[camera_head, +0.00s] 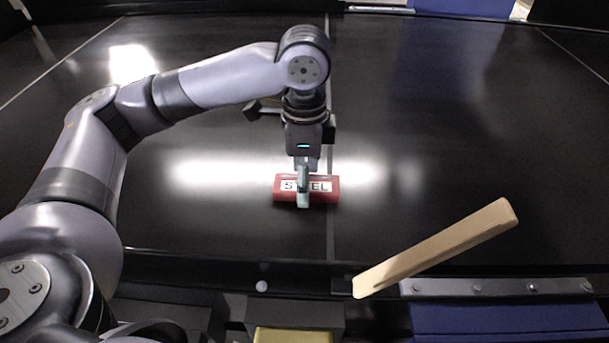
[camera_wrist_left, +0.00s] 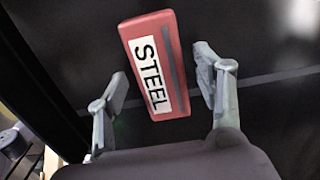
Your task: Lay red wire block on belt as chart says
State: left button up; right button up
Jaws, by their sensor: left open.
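In the left wrist view the red block (camera_wrist_left: 150,65) also shows a dark grey stripe along the label. My left gripper (camera_head: 303,190) points down at the block, its near finger covering the middle of the label in the head view. In the left wrist view the left gripper (camera_wrist_left: 163,85) is open, one finger on each side of the block. Visible gaps separate the fingers from it. My right gripper and the chart are not in view.
A pale wooden bar (camera_head: 435,250) slants across the belt's near edge, right of the block. A metal strip (camera_head: 500,288), a blue panel (camera_head: 510,320) and a yellow object (camera_head: 293,335) are along the near side. The belt behind and right of the block is clear.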

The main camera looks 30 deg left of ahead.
pick_arm(q)
notch_tip(320, 180, up, 12)
jog(key=shift+r, duration=0.15)
dwell(0.4)
dwell(0.5)
